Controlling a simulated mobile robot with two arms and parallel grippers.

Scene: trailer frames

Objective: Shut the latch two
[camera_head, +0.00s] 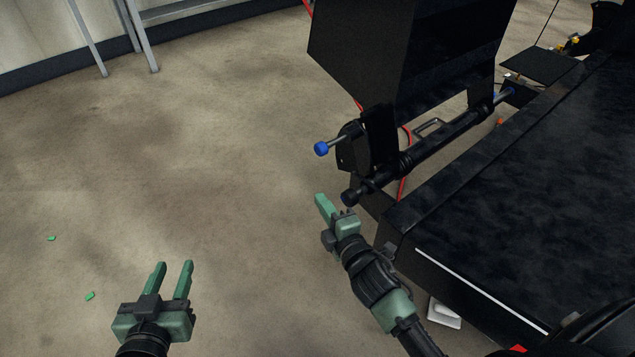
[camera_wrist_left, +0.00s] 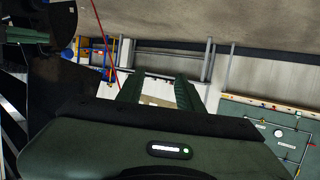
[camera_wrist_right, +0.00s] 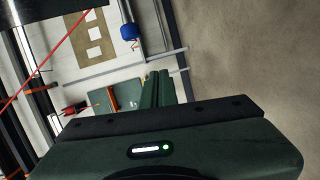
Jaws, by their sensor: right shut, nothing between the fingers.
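A latch with a blue knob (camera_head: 321,148) on a short metal rod sticks out to the left from the black trailer frame's end. The blue knob also shows in the right wrist view (camera_wrist_right: 130,31). I cannot tell which one is latch two. My right gripper (camera_head: 322,200) is shut and empty, below the nearer blue knob and apart from it. Its closed fingers show in the right wrist view (camera_wrist_right: 158,88). My left gripper (camera_head: 175,265) is open and empty above the floor, far from the latches.
A black panel (camera_head: 365,45) stands above the bar (camera_head: 445,135). A black flat trailer bed (camera_head: 540,180) fills the right side. A red cable (camera_head: 405,170) hangs by the bar. Small green pieces (camera_head: 90,296) lie on the floor. The floor at left is mostly clear.

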